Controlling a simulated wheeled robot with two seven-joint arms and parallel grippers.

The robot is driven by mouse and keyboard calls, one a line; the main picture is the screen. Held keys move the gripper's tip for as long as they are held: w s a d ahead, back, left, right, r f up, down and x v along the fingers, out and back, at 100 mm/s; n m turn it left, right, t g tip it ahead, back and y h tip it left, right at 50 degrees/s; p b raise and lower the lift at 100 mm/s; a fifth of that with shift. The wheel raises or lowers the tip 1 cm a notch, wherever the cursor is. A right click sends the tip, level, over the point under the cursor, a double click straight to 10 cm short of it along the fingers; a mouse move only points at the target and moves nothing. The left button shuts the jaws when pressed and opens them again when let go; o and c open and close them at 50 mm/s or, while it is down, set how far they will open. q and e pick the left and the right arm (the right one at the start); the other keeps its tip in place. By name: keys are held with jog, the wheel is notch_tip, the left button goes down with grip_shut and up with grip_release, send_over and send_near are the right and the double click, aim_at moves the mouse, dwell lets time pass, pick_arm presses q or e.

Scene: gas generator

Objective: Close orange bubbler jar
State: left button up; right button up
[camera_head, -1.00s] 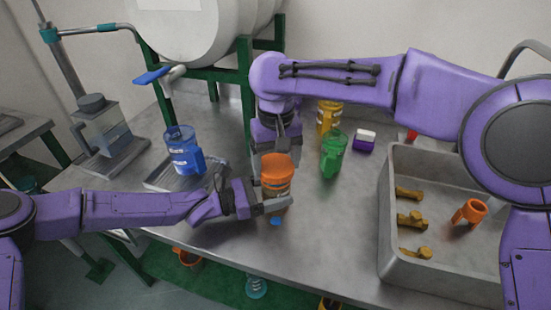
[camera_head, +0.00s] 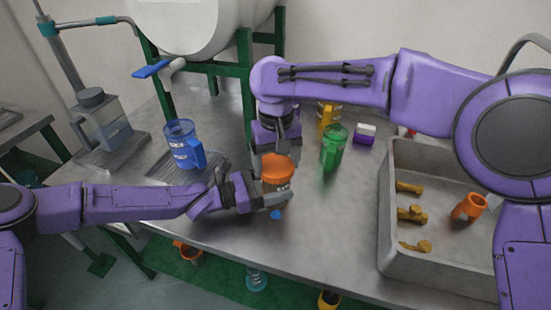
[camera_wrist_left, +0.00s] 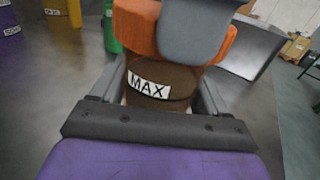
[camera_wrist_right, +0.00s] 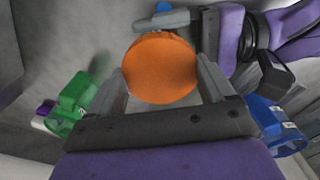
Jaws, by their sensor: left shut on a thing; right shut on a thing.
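The orange bubbler jar (camera_head: 277,182) stands at the front middle of the table, with its orange lid (camera_head: 277,163) on top. In the left wrist view the jar's brown body (camera_wrist_left: 160,85) with a MAX label sits between the fingers of my left gripper (camera_head: 268,200), which is shut on it from the left. My right gripper (camera_head: 272,152) comes from above and is shut on the lid. In the right wrist view the round lid top (camera_wrist_right: 160,68) lies between its fingers. Whether the lid is fully seated is hidden by the fingers.
A blue jug (camera_head: 183,146) stands on a tray at the left. A green jug (camera_head: 334,147), a yellow jar (camera_head: 328,115) and a purple-and-white box (camera_head: 364,134) stand behind to the right. A metal sink (camera_head: 385,215) on the right holds several brass pieces and an orange part (camera_head: 469,207).

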jog(key=shift+f, duration=0.3)
pick_arm(q)
grip_shut()
pick_arm(e)
jog(key=m, duration=0.6)
jog(key=shift+a+m, duration=0.1)
jog(key=shift+m, duration=0.2)
jog(key=o, duration=0.9)
jog(key=shift+c, duration=0.2)
jog(key=shift+r, duration=0.1)
jog(key=shift+r, duration=2.15)
jog(key=shift+f, duration=0.1)
